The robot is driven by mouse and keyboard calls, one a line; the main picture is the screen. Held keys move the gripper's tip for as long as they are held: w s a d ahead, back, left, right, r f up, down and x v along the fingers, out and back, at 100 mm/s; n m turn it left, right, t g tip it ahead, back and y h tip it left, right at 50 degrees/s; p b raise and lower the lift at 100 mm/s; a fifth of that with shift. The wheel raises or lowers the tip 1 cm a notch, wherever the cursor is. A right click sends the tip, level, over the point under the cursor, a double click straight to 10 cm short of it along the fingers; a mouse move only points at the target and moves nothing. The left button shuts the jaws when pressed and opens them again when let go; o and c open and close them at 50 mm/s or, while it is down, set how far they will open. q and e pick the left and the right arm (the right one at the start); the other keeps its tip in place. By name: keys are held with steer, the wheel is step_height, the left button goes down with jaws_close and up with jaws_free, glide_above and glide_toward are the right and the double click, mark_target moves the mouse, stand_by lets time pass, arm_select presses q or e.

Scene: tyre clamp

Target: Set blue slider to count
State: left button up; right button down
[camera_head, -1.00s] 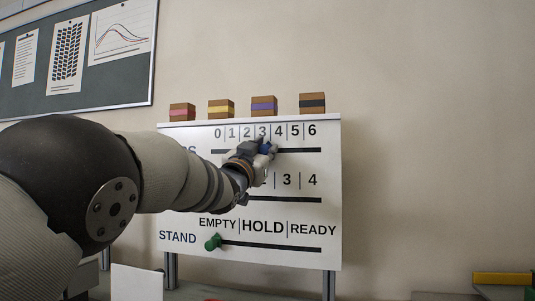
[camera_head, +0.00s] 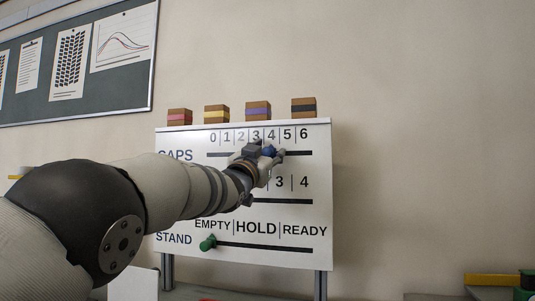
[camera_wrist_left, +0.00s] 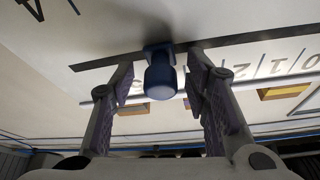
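A white board (camera_head: 175,215) carries the CAPS row (camera_head: 175,155), with digits 0 to 6 above a dark slot (camera_head: 300,153). The blue slider knob (camera_head: 268,152) sits on this slot, around the 3 and 4 in the head view; its exact mark is unclear. In the left wrist view the blue knob (camera_wrist_left: 161,75) stands between the two fingers of my left gripper (camera_wrist_left: 160,88), with a small gap on each side. My left gripper (camera_head: 270,156) is open around it and partly hides it. My right gripper is not in view.
A middle row with 3 and 4 showing is partly hidden by my left arm. The STAND row has a green knob (camera_head: 208,243) near its left end, under EMPTY. Several striped blocks, one with a purple band (camera_head: 258,111), stand along the board's top.

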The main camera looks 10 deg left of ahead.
arm_select(q)
steer(key=shift+s, duration=0.15)
steer(key=v, duration=0.7)
steer(key=shift+s+f, duration=0.15)
stand_by(0.3)
